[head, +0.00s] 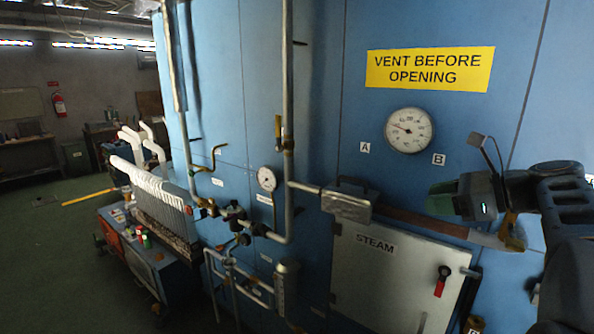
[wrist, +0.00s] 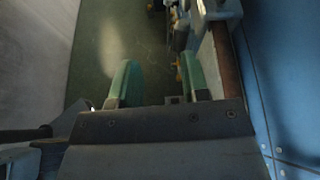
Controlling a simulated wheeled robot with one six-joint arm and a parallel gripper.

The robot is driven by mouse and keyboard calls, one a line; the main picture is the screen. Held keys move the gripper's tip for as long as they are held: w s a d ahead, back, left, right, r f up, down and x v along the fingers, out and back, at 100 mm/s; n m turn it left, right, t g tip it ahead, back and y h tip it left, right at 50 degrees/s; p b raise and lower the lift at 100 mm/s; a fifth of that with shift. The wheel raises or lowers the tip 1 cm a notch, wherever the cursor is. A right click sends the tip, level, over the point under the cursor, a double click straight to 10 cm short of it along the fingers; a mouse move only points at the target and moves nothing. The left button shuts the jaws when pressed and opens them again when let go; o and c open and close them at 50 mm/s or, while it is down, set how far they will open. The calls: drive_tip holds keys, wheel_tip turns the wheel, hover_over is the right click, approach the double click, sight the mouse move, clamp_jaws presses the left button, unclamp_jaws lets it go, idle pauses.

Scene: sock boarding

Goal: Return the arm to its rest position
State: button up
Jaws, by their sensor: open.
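My gripper (head: 440,197) is at the right in the head view, in front of the blue wall and above the steam door (head: 385,285). Its two green fingers point left and are spread, with no object held. In the wrist view my gripper (wrist: 164,82) shows both green fingers apart, with green floor between and beyond them. My dark arm comes in from the right edge of the head view. The steam door is grey and looks closed, with a red handle (head: 441,281) hanging down at its right side.
The blue wall (head: 450,130) carries a large gauge (head: 409,130), a yellow warning sign (head: 430,70), a small gauge (head: 266,179) and pipes (head: 288,120) with valves. A brown bar (head: 425,223) runs below my gripper. Open green floor (head: 50,240) lies left, beside a workbench (head: 150,262).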

wheel_tip(320, 180, down, 15)
drive_tip(key=s+n+g+h, duration=0.25)
drive_tip(key=n+h, duration=0.35)
drive_tip(key=n, duration=0.3)
drive_tip(key=s+a+f+n+g+h, duration=0.1)
drive_tip(key=s+a+f+n+h, duration=0.3)
drive_tip(key=s+a+f+n, duration=0.5)
drive_tip(key=shift+s+a+n+h, duration=0.4)
drive_tip(key=shift+s+a+n, duration=0.6)
drive_tip(key=shift+n, duration=2)
